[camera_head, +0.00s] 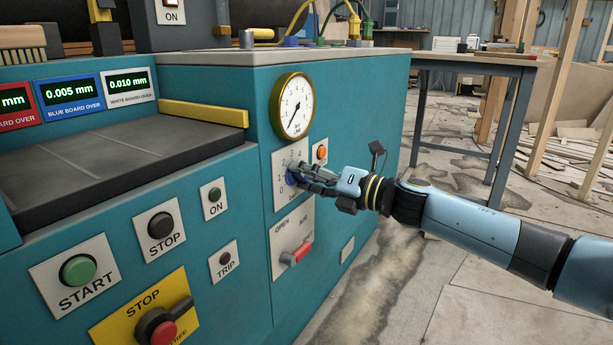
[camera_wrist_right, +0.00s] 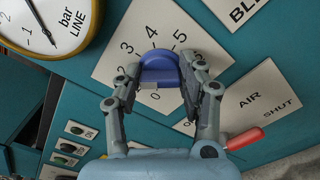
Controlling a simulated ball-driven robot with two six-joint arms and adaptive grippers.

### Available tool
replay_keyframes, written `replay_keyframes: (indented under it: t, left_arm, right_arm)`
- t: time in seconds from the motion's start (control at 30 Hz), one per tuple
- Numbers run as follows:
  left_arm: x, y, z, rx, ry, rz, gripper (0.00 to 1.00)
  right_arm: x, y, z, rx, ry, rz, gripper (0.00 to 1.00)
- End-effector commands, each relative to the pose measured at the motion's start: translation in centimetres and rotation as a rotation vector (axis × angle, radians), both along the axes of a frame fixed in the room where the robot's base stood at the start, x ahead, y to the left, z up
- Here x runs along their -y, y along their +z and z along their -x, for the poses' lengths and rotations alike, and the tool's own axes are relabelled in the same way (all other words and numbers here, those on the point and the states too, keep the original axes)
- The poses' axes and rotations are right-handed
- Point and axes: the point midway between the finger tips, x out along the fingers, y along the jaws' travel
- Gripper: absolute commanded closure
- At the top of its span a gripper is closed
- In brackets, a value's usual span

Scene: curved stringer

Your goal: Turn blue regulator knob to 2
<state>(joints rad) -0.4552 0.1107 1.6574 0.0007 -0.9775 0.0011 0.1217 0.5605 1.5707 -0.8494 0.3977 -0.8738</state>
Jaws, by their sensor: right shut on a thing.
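The blue regulator knob (camera_head: 291,177) sits on a white scale plate (camera_head: 280,192) on the teal machine's side, below the gauge. In the right wrist view the blue knob (camera_wrist_right: 158,66) shows between my fingers, with the numbers 3, 4, 5 and 0 readable around it. My right gripper (camera_wrist_right: 161,72) is shut on the knob, one finger on each side. In the head view the right gripper (camera_head: 302,174) hides part of the knob and plate. I cannot tell which number the knob points to. My left gripper is not in view.
A round gauge (camera_head: 292,105) is just above the plate; its needle points to the lower left. An orange button (camera_head: 321,152) is close beside the gripper. A red-handled AIR valve (camera_head: 297,253) is below.

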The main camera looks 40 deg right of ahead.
Motion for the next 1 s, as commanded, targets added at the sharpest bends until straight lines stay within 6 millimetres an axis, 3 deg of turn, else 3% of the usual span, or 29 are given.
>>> replay_keyframes:
  t: [0.2, 0.23, 0.4, 0.77, 1.0]
  left_arm:
    - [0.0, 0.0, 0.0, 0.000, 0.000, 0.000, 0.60]
    - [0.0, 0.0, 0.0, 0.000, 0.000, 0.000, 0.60]
    - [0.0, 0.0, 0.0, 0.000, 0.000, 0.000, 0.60]
    - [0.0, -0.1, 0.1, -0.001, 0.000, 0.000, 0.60]
    - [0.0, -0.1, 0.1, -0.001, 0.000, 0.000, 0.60]
  right_arm:
    - [0.0, -0.3, 0.1, -0.006, 0.000, 0.000, 0.92]
    - [0.0, -0.3, 0.1, -0.006, 0.000, 0.000, 0.59]
    - [0.0, -0.2, 0.1, -0.004, 0.001, -0.001, 0.37]
    - [0.2, -0.1, 0.5, -0.002, 0.001, 0.000, 0.37]
    - [1.5, -0.2, 3.6, -0.005, 0.002, 0.001, 0.37]
